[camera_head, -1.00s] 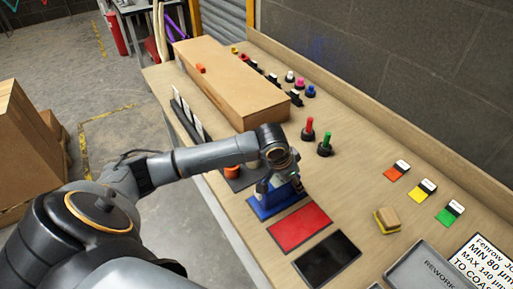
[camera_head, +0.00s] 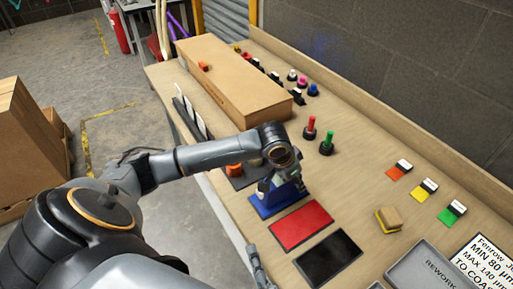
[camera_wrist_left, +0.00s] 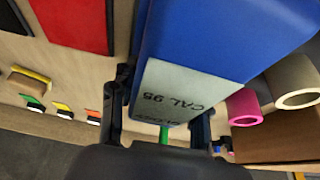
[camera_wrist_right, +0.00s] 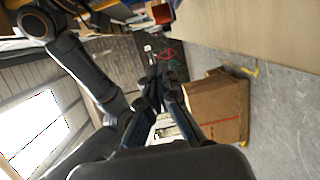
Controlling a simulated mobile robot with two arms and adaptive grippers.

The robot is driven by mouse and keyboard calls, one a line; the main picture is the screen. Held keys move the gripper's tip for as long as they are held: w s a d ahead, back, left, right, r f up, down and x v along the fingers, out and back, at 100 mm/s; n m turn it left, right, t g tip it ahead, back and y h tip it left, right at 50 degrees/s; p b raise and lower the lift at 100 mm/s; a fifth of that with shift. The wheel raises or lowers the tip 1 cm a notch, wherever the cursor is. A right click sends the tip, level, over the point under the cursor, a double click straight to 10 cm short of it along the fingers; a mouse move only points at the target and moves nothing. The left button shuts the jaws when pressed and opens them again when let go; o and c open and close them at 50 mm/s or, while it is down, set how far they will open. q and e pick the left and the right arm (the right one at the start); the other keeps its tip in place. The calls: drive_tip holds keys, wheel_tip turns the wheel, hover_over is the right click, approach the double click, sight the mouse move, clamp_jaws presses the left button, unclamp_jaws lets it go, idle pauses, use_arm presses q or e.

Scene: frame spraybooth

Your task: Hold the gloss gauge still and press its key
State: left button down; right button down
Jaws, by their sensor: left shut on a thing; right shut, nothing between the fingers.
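My left gripper (camera_wrist_left: 158,110) is shut on the gauge, one finger on each side. My right gripper (camera_head: 256,262) is at the bottom edge of the head view, apart from the gauge and in front of the bench edge. In the right wrist view it is shut and empty (camera_wrist_right: 163,82). I cannot make out the key.
A red panel (camera_head: 302,226) and a black panel (camera_head: 328,261) lie beside the gauge. A long cardboard box (camera_head: 235,85), red and green knobbed stands (camera_head: 327,143), a yellow sponge-like block (camera_head: 388,220) and a grey REWORK tray (camera_head: 430,268) are on the bench.

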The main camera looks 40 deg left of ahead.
sight(280, 187)
use_arm(q)
drive_tip(key=shift+f, duration=0.1)
use_arm(e)
drive_tip(key=shift+w+a+r, duration=0.35)
drive_tip(key=shift+w+r, duration=0.35)
use_arm(q)
drive_tip(key=shift+a, duration=0.1)
use_arm(e)
drive_tip(key=x, duration=1)
drive_tip(key=shift+w+a+r, duration=0.1)
drive_tip(key=shift+w+r, duration=0.2)
drive_tip(key=shift+w+d, duration=0.25)
drive_tip(key=shift+w, duration=0.3)
drive_tip(key=shift+w+d, duration=0.3)
drive_tip(key=shift+w, duration=0.3)
drive_tip(key=shift+w+d, duration=0.25)
drive_tip(key=shift+w, duration=0.25)
